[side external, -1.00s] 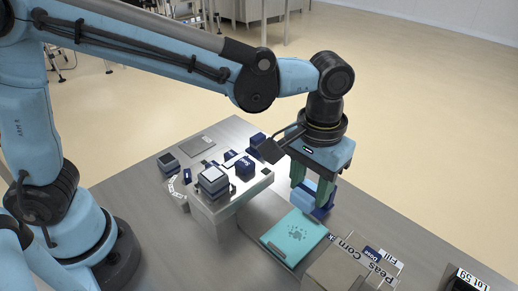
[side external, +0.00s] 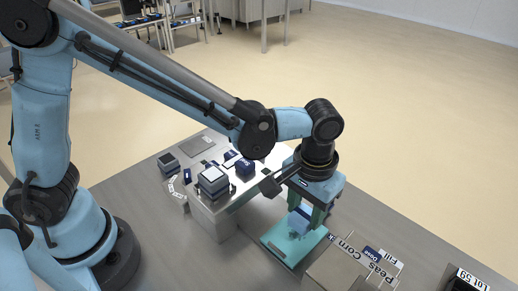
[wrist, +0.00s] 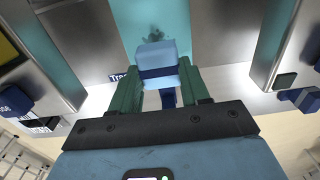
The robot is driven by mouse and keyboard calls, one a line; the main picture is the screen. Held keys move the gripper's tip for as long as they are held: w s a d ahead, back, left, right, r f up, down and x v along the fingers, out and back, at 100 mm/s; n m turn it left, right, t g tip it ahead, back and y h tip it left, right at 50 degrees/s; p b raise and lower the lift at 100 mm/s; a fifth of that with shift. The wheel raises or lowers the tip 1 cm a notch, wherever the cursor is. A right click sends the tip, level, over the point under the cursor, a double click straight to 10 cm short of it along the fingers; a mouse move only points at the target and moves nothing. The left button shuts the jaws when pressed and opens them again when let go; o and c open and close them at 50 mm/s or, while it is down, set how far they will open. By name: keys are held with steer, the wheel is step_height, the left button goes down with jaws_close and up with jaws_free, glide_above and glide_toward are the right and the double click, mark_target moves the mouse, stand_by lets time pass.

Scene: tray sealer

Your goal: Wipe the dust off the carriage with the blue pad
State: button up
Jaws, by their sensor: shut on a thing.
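The teal carriage (side external: 275,243) lies flat on the bench, low in the middle of the side view. It fills the top middle of the wrist view (wrist: 185,15). A dark dust patch (wrist: 155,33) shows on it, just beyond the pad. My gripper (side external: 305,217) is shut on the blue pad (side external: 299,223), a light blue block with a dark blue band. The pad also shows between the green fingers in the wrist view (wrist: 156,52). The pad is over the carriage's far part; I cannot tell whether it touches the surface.
A raised metal platform (side external: 222,215) with several dark blue blocks stands left of the carriage. A grey metal box (side external: 335,267) stands close on its right. Lettered label plates (side external: 375,262) lie beyond that box. A dark "Lot 59" block (side external: 465,281) is at bottom right.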

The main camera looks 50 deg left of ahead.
steer(key=shift+f, duration=0.8)
steer(key=shift+s, duration=0.8)
steer(key=shift+c, duration=0.4)
steer(key=shift+s, duration=1.1)
steer(key=shift+w, duration=2)
steer(key=shift+s+r, duration=0.1)
steer(key=shift+r, duration=4)
